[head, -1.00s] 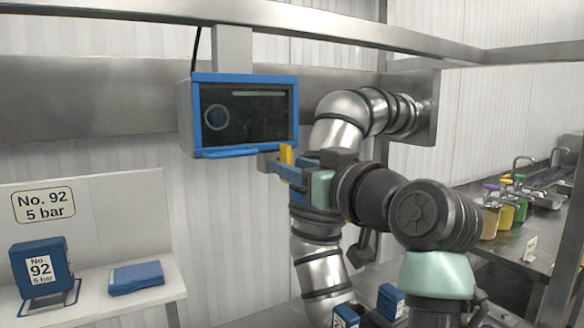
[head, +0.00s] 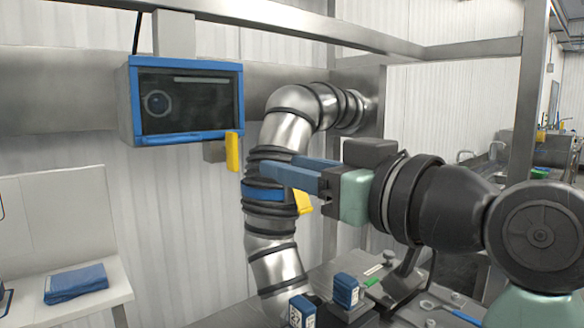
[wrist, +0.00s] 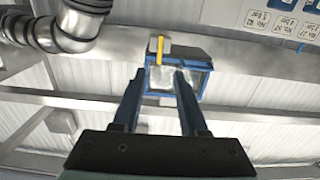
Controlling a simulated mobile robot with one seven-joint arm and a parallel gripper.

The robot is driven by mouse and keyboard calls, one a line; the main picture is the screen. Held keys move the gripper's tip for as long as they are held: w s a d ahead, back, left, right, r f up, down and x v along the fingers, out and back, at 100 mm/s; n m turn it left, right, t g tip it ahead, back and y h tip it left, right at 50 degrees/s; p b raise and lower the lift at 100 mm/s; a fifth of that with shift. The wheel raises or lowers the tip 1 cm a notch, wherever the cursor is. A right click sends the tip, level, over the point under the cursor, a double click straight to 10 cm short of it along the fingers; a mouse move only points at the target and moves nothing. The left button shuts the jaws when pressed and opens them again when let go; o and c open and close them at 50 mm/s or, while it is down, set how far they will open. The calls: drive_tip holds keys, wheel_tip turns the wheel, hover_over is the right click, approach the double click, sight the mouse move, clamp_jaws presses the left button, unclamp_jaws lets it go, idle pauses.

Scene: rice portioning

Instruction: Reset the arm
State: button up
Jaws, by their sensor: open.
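My gripper (head: 268,178) has blue fingers and points left in the head view, in front of the silver pipe. The fingers are apart with nothing between them; they also show open in the wrist view (wrist: 160,80). A yellow lever (head: 233,151) hangs upright on a grey block under the blue-framed dark box (head: 188,100). The fingertips are clear of the lever. In the wrist view the lever (wrist: 160,49) and the box (wrist: 196,76) lie beyond the fingertips. Part of the pipe (head: 272,262) is hidden behind the gripper.
A second yellow piece (head: 303,202) shows by the pipe, partly behind my gripper. Several small blue boxes (head: 346,290) and a wrench (head: 450,312) are on the metal bench below. A blue folded item (head: 76,282) lies on the white shelf at left. A steel post (head: 524,95) stands at right.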

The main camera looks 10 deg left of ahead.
drive_tip(key=shift+r, duration=0.1)
drive_tip(key=s+d+r+m+t+h+p, duration=0.3)
drive_tip(key=s+d+r+m+t+h, duration=0.1)
drive_tip(key=s+r+m+t+h, duration=0.1)
drive_tip(key=s+d+r+m+t+h+p, duration=0.3)
drive_tip(key=s+d+r+m+t+h, duration=0.1)
drive_tip(key=s+r+t+h, duration=0.3)
wheel_tip(320, 180, up, 2)
drive_tip(key=m+t+h, duration=0.1)
drive_tip(key=t+h, duration=0.1)
drive_tip(key=t, duration=0.2)
drive_tip(key=shift+s+d+m, duration=0.25)
drive_tip(key=shift+m, duration=0.05)
drive_tip(key=shift+r, duration=0.1)
